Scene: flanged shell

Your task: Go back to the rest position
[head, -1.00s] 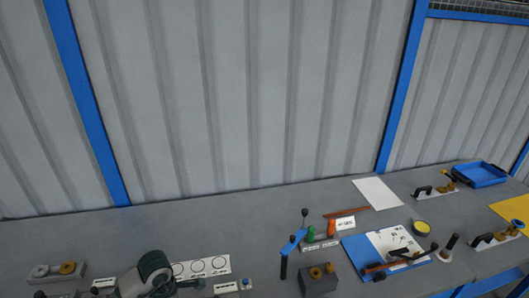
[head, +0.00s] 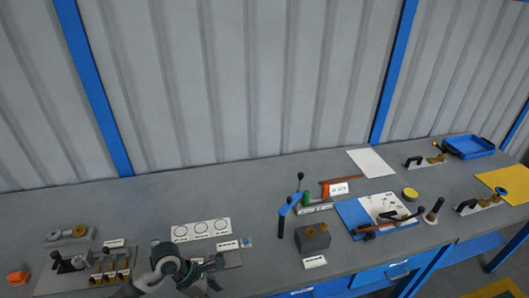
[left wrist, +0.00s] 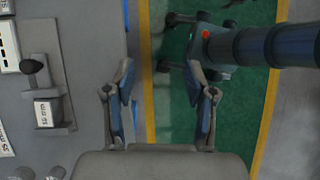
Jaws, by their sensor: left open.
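My left arm rises from the bottom edge of the head view, and my left gripper (head: 208,272) is low over the front of the bench, partly hard to make out. In the left wrist view my left gripper (left wrist: 165,85) has its two fingers spread wide with nothing between them. It is over the green floor, just beyond the bench edge. My right gripper is not in view. A grey block with brass-coloured round parts (head: 312,238) stands right of my left gripper, apart from it.
The grey bench (head: 270,200) runs along a corrugated wall. At left are a holder with brass parts (head: 110,272) and an orange piece (head: 18,277). A white card with circles (head: 201,229) lies behind my gripper. A blue board (head: 355,220) and blue tray (head: 470,146) are at right.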

